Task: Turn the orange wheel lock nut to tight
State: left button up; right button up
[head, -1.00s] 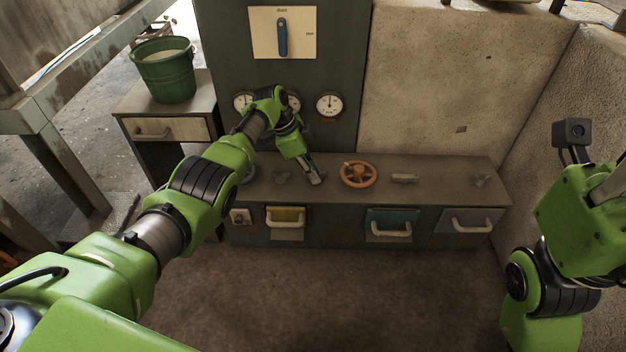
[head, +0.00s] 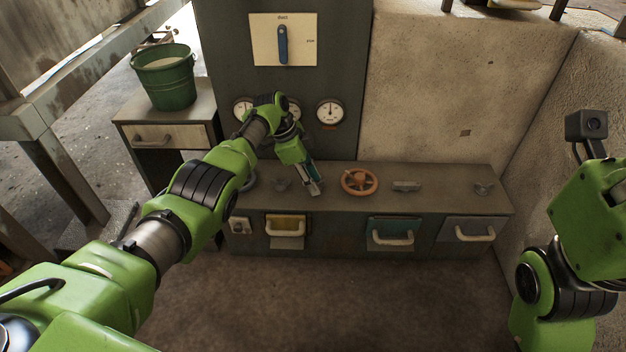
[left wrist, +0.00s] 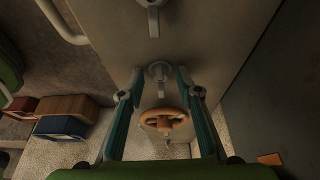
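The orange wheel (head: 359,182) sits on the grey bench top, and it also shows in the left wrist view (left wrist: 163,120). A small grey fitting (left wrist: 159,70) lies beyond the wheel in that view, between my fingertips in the picture. I cannot tell whether it is the wheel's lock nut, or how tight any nut is. My left gripper (head: 314,189) points down at the bench just left of the wheel. Its teal fingers (left wrist: 160,77) are apart, and nothing is clearly gripped. Whether they touch the fitting is unclear. My right gripper is out of view.
The bench also holds a grey bar (head: 406,186) and winged fittings (head: 281,185) (head: 484,188). Drawers with pale handles (head: 393,238) line its front. Behind stands a dark panel with gauges (head: 329,112) and a blue lever (head: 283,45). A green bucket (head: 166,80) stands left.

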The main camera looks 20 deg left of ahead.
pick_arm(q)
jog(key=v, duration=1.2)
dwell(0.3)
